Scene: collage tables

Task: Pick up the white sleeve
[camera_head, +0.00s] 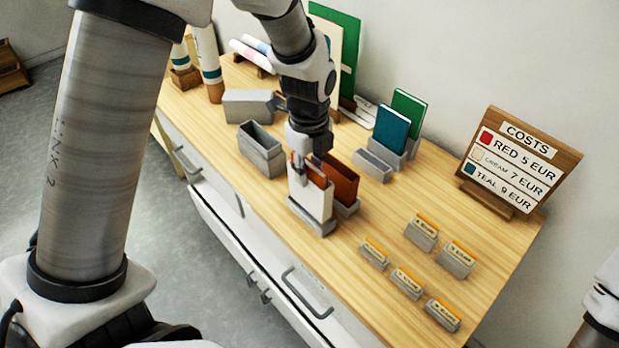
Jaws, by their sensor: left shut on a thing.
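The white sleeve (312,200) stands upright at a grey holder (313,224) near the front edge of the wooden table. My left gripper (301,168) comes down from above and is shut on the sleeve's upper part. The sleeve's lower end meets the holder; I cannot tell whether it is seated or slightly raised. The gripper hides part of the sleeve's top. My right gripper is out of the picture.
Brown-orange sleeves (342,182) stand right behind the white one. An empty grey holder (262,150) is to the left. Teal (391,130) and green (409,108) pieces stand behind. Small labelled blocks (421,232) and a COSTS sign (516,165) are to the right.

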